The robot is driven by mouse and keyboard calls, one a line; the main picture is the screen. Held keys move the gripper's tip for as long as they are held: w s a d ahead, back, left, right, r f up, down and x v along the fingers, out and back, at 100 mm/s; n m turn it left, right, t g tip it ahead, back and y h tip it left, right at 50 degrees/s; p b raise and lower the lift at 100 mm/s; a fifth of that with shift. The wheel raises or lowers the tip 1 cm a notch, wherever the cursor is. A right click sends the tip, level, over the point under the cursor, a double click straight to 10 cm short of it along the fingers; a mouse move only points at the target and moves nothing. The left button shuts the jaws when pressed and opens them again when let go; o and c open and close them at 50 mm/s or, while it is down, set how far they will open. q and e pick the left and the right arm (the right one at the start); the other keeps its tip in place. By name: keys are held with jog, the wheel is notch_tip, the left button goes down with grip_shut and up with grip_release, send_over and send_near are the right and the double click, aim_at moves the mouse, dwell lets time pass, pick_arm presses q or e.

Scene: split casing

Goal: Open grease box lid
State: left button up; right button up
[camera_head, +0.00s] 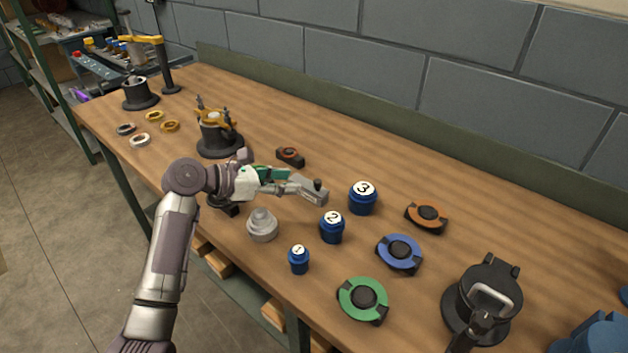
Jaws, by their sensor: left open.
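My left gripper (291,186) reaches in over the middle of the workbench and is open. Right at its fingertips is a small grey box-like block (312,195) with a black knob (318,184) on top. It may be the grease box with its lid on, but I cannot tell for sure. The fingers partly cover its left side, and I cannot tell whether they touch it. My right gripper is not in view.
Blue numbered cylinders 1 (298,261), 2 (331,229) and 3 (362,199) stand right of the gripper. A grey stepped part (262,226) stands in front. Green (347,306), blue (385,262) and orange (425,208) ringed parts and a black housing (450,318) lie further right.

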aim_at(316, 181)
pick_arm(q)
jog(key=x, duration=0.6)
jog(key=shift+w+d+f, duration=0.1)
jog(key=shift+d+f, duration=0.05)
jog(key=shift+d, duration=0.05)
jog(key=shift+w+d+f, duration=0.2)
jog(key=shift+w+d, duration=0.1)
jog(key=shift+d, duration=0.2)
pick_arm(e)
jog(key=shift+w+d+f, duration=0.15)
jog(key=shift+d, duration=0.5)
pick_arm(q)
grip_shut()
pick_arm(e)
jog(key=shift+a, duration=0.1)
